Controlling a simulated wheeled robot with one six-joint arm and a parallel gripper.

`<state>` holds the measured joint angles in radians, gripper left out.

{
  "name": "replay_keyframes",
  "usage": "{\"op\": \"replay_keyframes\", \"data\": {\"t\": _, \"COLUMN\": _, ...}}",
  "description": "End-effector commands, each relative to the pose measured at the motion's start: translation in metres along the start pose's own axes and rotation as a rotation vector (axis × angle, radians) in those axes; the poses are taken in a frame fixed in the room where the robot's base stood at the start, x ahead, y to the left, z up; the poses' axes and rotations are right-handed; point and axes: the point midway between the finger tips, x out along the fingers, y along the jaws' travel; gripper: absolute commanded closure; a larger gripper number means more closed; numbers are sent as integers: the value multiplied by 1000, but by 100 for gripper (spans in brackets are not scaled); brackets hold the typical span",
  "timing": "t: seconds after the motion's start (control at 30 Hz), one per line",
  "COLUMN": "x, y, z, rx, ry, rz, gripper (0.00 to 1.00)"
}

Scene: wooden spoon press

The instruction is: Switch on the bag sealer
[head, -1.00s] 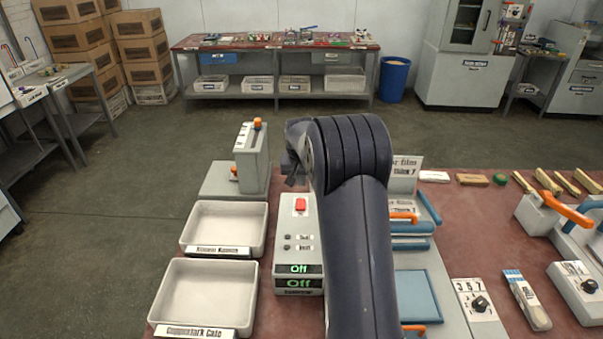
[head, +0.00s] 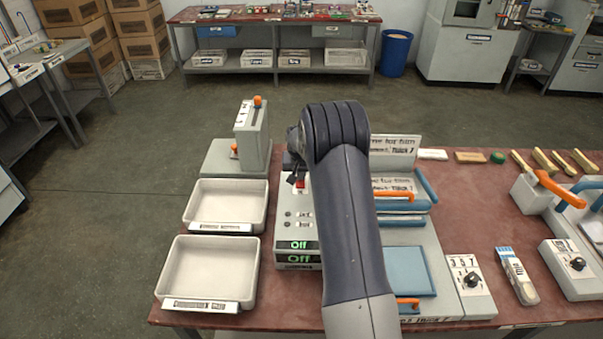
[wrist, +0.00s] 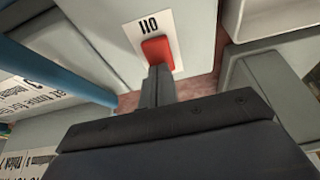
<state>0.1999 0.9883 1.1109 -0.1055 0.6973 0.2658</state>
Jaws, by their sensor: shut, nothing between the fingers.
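A grey control box (head: 296,231) stands left of my arm, with a red switch (head: 301,183) near its far end and two green "Off" displays at its near end. In the wrist view the red switch (wrist: 158,49) sits on a white label plate. My gripper (wrist: 157,72) is shut and empty, its fingertips at the near edge of the switch; I cannot tell whether they touch it. In the head view my gripper (head: 294,179) is small, dark and partly hidden by my arm. The small label under the displays is too blurred to read.
Two white trays (head: 212,303) lie left of the box, with a grey lever device (head: 251,136) behind them. A blue-and-grey press (head: 440,262) with orange handles stands right of my arm. A dial box (head: 470,282) and a pale tool (head: 516,275) lie further right.

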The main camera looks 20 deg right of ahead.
Motion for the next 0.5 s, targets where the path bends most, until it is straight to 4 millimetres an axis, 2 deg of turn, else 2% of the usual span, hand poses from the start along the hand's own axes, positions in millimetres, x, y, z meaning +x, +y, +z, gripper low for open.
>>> {"op": "replay_keyframes", "data": {"t": 0.23, "x": 9, "y": 0, "z": 0, "rx": 0, "ry": 1, "rz": 0, "gripper": 100}}
{"op": "replay_keyframes", "data": {"t": 0.5, "x": 6, "y": 0, "z": 1, "rx": 0, "ry": -4, "rz": 1, "gripper": 100}}
